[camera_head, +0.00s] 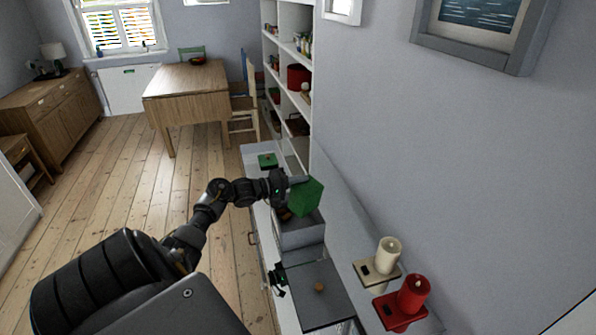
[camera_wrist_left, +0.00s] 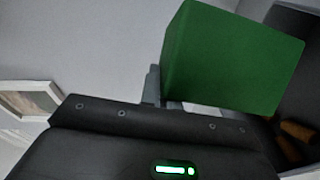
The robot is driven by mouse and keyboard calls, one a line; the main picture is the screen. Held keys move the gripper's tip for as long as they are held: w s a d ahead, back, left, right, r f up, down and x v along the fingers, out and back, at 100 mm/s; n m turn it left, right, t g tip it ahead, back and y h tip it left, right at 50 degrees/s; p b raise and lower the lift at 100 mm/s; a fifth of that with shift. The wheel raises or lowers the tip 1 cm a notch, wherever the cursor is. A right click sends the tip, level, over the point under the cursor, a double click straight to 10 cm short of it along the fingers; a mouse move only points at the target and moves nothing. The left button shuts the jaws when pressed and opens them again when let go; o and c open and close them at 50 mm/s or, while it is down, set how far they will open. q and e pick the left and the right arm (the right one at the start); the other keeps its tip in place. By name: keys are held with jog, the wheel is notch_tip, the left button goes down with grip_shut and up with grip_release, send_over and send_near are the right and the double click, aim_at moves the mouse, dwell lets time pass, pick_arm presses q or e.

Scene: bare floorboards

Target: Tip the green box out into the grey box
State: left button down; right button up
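The green box (camera_head: 306,197) is held tilted above the grey box (camera_head: 302,239) on the low white cabinet by the wall. My left gripper (camera_head: 291,184) is shut on the green box's edge. The green box also shows large in the left wrist view (camera_wrist_left: 232,58), with its inside turned away from me. Brown pieces (camera_wrist_left: 296,132) lie below it in a dark interior at the right of that view. Brown also shows at the grey box's left side in the head view (camera_head: 284,214).
A grey lid-like panel with a round wooden knob (camera_head: 319,287) lies nearer on the cabinet. A small green lid-like piece (camera_head: 268,160) lies farther back. A cream candle (camera_head: 388,254) and a red candle (camera_head: 413,293) stand on wall brackets at right. The floor at left is clear.

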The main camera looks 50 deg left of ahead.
aim_at(316, 192)
pick_arm(q)
jog(key=d+m+g+y+b, duration=0.1)
jog(key=d+m, duration=0.1)
jog(key=d+m+y+b, duration=0.1)
jog(key=d+m+b, duration=0.1)
jog(key=d, duration=0.1)
jog(key=shift+w+d+f+m+g, duration=0.1)
jog(key=shift+d+f+m+g, duration=0.1)
jog(key=shift+m+g, duration=0.2)
jog(key=shift+d+r+m+y+p, duration=0.25)
jog(key=shift+d+m+y+p, duration=0.35)
jog(key=shift+m, duration=0.5)
jog(key=shift+d+f+m+g+y, duration=0.3)
jog(key=shift+d+m+g, duration=0.1)
jog(key=shift+m, duration=0.2)
jog(key=shift+d+f+m+y+b, duration=0.25)
jog(key=shift+m+y+b, duration=0.15)
jog(key=shift+m+y, duration=0.15)
jog(key=shift+w+d+f+m+y+b, duration=0.1)
jog(key=shift+d+f+m+y+b, duration=0.1)
jog(key=shift+m+y+b, duration=0.3)
jog(key=shift+d+f+m+y+b, duration=0.1)
jog(key=shift+d+m+y+b, duration=0.2)
jog(key=shift+m, duration=0.25)
jog(key=shift+a, duration=0.1)
